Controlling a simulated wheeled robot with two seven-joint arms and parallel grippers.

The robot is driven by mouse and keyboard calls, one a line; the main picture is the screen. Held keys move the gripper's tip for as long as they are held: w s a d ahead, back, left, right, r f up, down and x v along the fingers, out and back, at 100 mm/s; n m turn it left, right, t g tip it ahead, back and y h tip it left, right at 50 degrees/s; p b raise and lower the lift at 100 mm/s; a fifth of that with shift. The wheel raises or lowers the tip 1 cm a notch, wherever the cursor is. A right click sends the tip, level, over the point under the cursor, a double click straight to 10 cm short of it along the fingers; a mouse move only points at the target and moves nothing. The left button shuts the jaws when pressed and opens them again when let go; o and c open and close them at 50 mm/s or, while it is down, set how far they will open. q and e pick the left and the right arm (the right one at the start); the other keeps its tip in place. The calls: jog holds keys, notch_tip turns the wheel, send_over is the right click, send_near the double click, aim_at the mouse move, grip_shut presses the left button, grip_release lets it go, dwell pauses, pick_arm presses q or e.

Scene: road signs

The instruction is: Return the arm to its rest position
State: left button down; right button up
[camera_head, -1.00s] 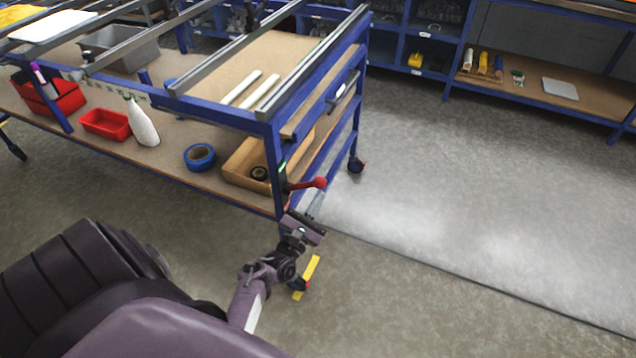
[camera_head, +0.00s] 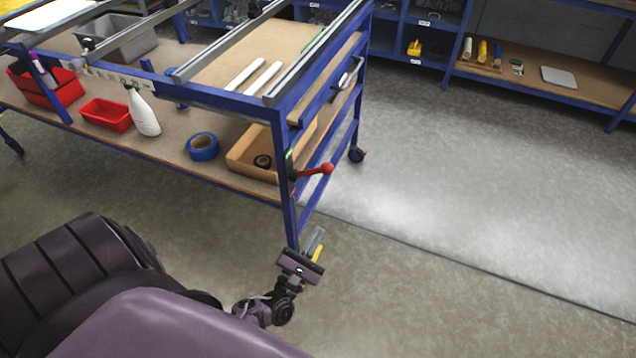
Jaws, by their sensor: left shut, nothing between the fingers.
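My left gripper (camera_head: 314,243) is low in the middle of the head view, at the end of my purple and black left arm. Its fingers are together and hold nothing. It is over the floor, beside the near right leg of the blue workbench (camera_head: 292,210) in the picture. I cannot tell the gap between gripper and leg. My right gripper is not in view.
The bench carries a red-handled lever (camera_head: 318,169), blue tape (camera_head: 202,146), a white bottle (camera_head: 143,112), red bins (camera_head: 106,114) and a cardboard box (camera_head: 243,156). The floor (camera_head: 470,210) to the right is clear. Blue shelving (camera_head: 530,85) stands at the back.

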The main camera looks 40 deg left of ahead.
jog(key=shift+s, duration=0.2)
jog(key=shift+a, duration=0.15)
